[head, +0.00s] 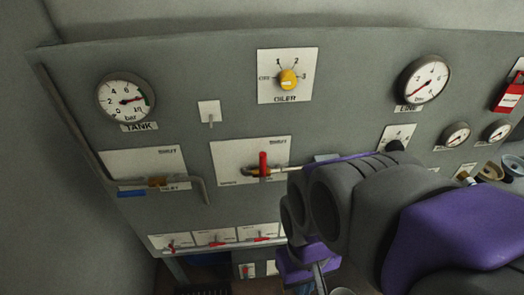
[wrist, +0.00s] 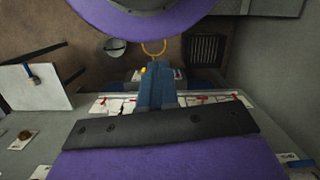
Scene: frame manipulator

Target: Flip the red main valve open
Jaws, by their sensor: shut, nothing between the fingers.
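The red main valve (head: 263,165) is a red lever on a brass body, in front of a white plate (head: 228,160) in the middle of the grey panel. Its lever stands upright, toward the "SHUT" mark at the plate's upper right. A pipe runs right from it and passes behind my arm. My gripper (wrist: 156,84) shows in the wrist view as two blue fingers pressed together, with nothing between them. In the head view my grey and purple arm fills the lower right, to the right of and below the valve, and the fingertips are not clear.
A tank gauge (head: 126,99), yellow oiler knob (head: 288,80) and line gauge (head: 424,80) are on the panel. A blue-handled valve (head: 132,193) is left, several small red-handled valves (head: 215,240) below. A red tag (head: 508,97) hangs far right.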

